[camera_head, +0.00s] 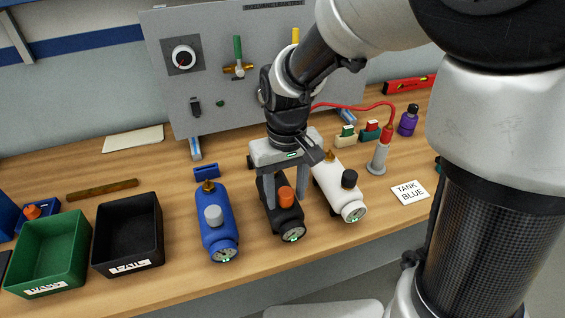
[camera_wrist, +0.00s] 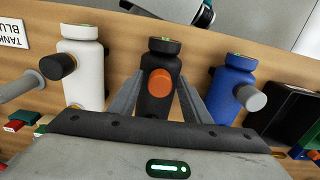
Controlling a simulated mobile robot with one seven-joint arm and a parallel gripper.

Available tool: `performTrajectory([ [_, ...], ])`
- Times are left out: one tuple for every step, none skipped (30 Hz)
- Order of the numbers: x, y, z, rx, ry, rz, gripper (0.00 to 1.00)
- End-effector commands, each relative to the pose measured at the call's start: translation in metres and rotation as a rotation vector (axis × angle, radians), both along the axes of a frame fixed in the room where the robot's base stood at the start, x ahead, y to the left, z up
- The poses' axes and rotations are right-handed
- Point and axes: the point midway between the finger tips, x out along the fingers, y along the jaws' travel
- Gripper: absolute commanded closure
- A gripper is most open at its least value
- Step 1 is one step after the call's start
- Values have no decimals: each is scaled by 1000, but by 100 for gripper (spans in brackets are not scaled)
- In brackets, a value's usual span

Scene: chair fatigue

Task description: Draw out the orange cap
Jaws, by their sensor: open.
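The orange cap (camera_head: 286,195) sits on the side of the black tank (camera_head: 291,222), which lies on the workbench between the blue and white tanks. In the wrist view the orange cap (camera_wrist: 160,82) stands out from the black tank (camera_wrist: 161,52). My gripper (camera_head: 286,202) is above the black tank, with its fingers on either side of it near the cap. The wrist view also shows my gripper (camera_wrist: 160,95) with its two fingers apart and a gap between them and the cap. Nothing is visibly held.
The blue tank (camera_head: 215,225) with a grey cap is at left and the white tank (camera_head: 335,184) with a black cap at right. A black FAIL bin (camera_head: 128,236) and a green bin (camera_head: 50,254) stand further left. A grey panel (camera_head: 215,70) stands behind. A "TANK BLUE" card (camera_head: 410,192) lies at right.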

Motion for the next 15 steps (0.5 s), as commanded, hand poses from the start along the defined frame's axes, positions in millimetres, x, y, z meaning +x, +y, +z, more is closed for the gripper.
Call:
performTrajectory([
  [0,0,0,0,0,0,56],
  [0,0,0,0,0,0,60],
  [0,0,0,0,0,0,66],
  [0,0,0,0,0,0,71],
  [0,0,0,0,0,0,76],
  [0,0,0,0,0,0,83],
  [0,0,0,0,0,0,88],
  [0,0,0,0,0,0,92],
  [0,0,0,0,0,0,92],
  [0,0,0,0,0,0,92],
  [0,0,0,0,0,0,92],
  [0,0,1,0,0,0,92],
  [0,0,2,0,0,0,92],
  [0,0,2,0,0,0,92],
  [0,0,3,0,0,0,92],
])
